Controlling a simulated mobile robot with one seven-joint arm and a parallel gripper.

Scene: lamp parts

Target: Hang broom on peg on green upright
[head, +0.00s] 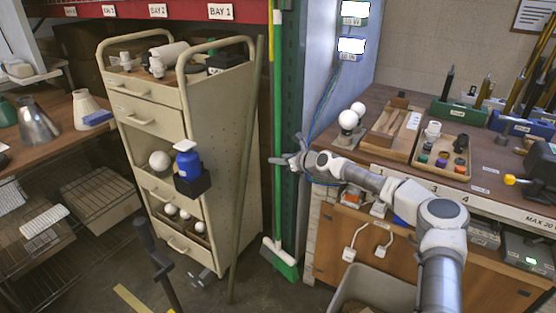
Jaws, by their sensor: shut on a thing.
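The broom has a green handle (278,210) and a green and white head (281,259) low near the floor. It stands nearly upright just in front of the dark green upright (291,80), between the cart and the workbench. My arm reaches in from the right. My gripper (275,161) is shut on the broom handle about midway up. The fingers are small here, and the exact grip is hard to see. I cannot make out the peg on the upright. I cannot tell whether the head touches the floor.
A beige drawer cart (240,130) stands to the left, with a thin pole (245,170) leaning along it. A workbench (490,190) with trays and lamp parts is at right. A grey bin (375,285) stands in front of it. Some floor is clear near the broom head.

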